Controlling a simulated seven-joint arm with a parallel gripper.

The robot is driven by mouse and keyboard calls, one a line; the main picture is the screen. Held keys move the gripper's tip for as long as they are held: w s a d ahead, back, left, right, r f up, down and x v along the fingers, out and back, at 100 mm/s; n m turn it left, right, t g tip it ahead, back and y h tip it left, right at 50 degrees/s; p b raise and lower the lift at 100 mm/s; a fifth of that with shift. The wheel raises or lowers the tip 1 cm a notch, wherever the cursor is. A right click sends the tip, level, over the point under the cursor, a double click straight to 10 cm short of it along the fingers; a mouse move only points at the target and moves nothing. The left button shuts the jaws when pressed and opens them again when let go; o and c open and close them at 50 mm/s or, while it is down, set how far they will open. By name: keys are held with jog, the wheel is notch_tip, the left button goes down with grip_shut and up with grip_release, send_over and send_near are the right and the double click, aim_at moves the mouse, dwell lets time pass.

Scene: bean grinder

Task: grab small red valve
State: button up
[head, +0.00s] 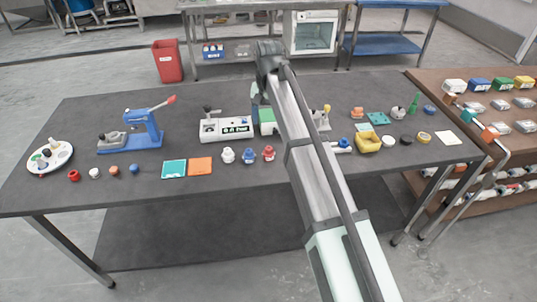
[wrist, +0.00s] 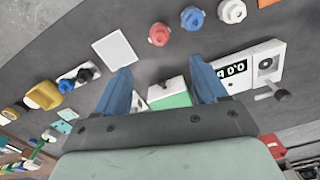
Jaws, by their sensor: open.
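A small red valve-like piece (head: 268,153) stands on the dark table, at the right end of a row with a blue one (head: 248,155) and a white one (head: 228,155). In the wrist view the red piece (wrist: 159,34) is at the top, beyond my fingertips, with the blue (wrist: 192,18) and white (wrist: 231,11) pieces to its right. My gripper (wrist: 160,82) is open, its two blue fingers apart, with nothing held. A green-and-white block (wrist: 170,98) shows between the fingers, farther below. In the head view my gripper is mostly hidden by my arm.
A white machine with a display (head: 225,128) stands behind the row. Teal (head: 174,169) and orange (head: 200,166) pads lie left of it. A blue press (head: 140,133) and palette (head: 50,157) are farther left. A yellow container (head: 367,142) is right of my arm. The table's front is clear.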

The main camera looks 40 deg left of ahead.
send_over(268, 149)
notch_tip(268, 149, down, 8)
jog(key=shift+a+f, duration=0.1)
jog(key=shift+f, duration=0.1)
jog(key=shift+w+f, duration=0.15)
jog(key=shift+f, duration=2.55)
jog(key=c, duration=1.2)
